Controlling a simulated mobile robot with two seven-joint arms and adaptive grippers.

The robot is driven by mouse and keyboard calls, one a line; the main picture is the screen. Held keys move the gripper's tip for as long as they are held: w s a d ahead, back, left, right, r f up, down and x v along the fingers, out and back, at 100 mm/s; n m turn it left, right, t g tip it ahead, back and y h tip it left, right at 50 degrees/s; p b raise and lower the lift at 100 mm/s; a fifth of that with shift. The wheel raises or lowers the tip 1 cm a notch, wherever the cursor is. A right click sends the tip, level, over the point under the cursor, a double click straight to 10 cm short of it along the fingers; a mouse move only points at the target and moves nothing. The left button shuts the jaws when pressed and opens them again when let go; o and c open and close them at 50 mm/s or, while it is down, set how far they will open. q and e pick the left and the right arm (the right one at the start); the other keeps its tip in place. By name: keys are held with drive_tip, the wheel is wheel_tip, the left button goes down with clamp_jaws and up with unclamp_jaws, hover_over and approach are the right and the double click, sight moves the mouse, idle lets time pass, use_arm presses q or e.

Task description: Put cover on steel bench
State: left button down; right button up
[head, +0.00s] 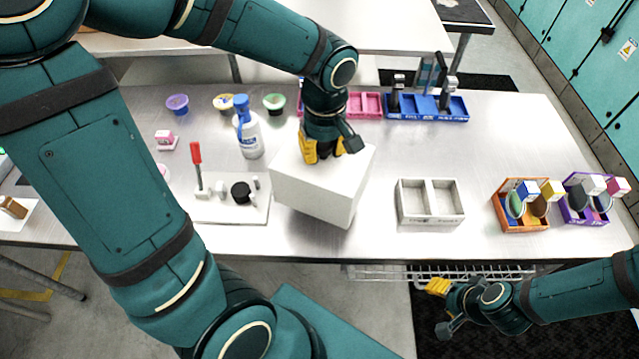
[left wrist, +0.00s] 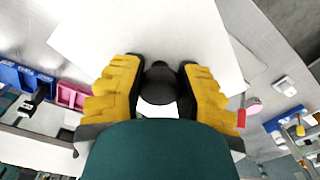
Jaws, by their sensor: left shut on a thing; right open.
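The cover is a white box-like piece (head: 320,190) over the middle of the steel bench (head: 350,240). My left gripper (head: 330,150) is above it, its yellow fingers shut on the dark knob on the cover's top. The cover is turned at an angle, and I cannot tell whether it touches the bench. In the left wrist view the yellow fingers (left wrist: 160,85) close around the round black knob (left wrist: 160,78), with the white cover (left wrist: 140,30) beyond. My right gripper (head: 440,305) is open and empty, low in front of the bench's front edge.
A white base plate (head: 230,211) with a red-handled tool and black knob lies left of the cover. A blue-capped bottle (head: 249,135) stands behind it. A two-compartment tray (head: 430,202) is to the right, then orange (head: 522,222) and purple boxes (head: 590,212). Blue and pink bins line the back.

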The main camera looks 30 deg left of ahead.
use_arm(q)
wheel_tip(320, 180, down, 7)
drive_tip(key=shift+r+b, duration=0.1)
drive_tip(key=shift+b, duration=0.3)
drive_tip(key=c, duration=0.7)
unclamp_jaws()
